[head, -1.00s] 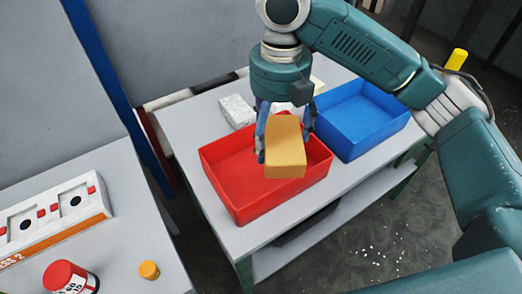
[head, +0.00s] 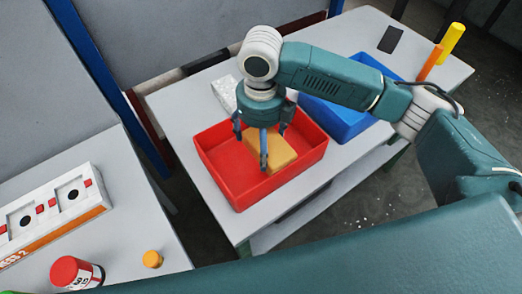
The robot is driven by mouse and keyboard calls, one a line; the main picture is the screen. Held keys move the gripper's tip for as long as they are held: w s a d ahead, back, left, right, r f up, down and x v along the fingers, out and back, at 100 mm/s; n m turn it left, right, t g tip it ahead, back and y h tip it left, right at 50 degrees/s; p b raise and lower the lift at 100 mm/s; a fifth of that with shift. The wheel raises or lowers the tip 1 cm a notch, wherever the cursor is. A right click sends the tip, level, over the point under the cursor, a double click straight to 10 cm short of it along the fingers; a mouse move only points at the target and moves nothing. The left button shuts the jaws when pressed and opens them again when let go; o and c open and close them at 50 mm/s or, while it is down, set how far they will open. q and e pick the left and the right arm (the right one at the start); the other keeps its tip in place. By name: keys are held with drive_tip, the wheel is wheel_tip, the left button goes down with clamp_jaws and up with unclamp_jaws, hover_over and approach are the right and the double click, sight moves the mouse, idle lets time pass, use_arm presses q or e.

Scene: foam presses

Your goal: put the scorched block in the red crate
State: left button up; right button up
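The scorched block (head: 283,153), a golden-brown foam block, lies inside the red crate (head: 218,178) on the grey table. My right gripper (head: 262,148) reaches down over the crate from above. Its fingers are spread apart, one in front of the block and others to its left and behind it, and they do not appear to grip it. The front finger hides part of the block. My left gripper is not in view.
A blue crate (head: 343,122) stands right of the red crate, partly hidden by my arm. A whitish speckled block (head: 224,92) lies behind the red crate. Orange (head: 430,63) and yellow (head: 452,41) posts stand at the right. A press panel (head: 55,215) is at left.

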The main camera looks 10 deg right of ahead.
drive_tip(key=shift+f, duration=1.05)
wheel_tip(320, 180, down, 4)
drive_tip(key=shift+r+p, duration=0.2)
drive_tip(key=shift+p, duration=0.3)
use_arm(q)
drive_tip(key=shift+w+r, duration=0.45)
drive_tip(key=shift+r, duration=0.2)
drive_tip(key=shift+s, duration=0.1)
use_arm(e)
drive_tip(key=shift+f, duration=0.1)
drive_tip(key=o, duration=0.9)
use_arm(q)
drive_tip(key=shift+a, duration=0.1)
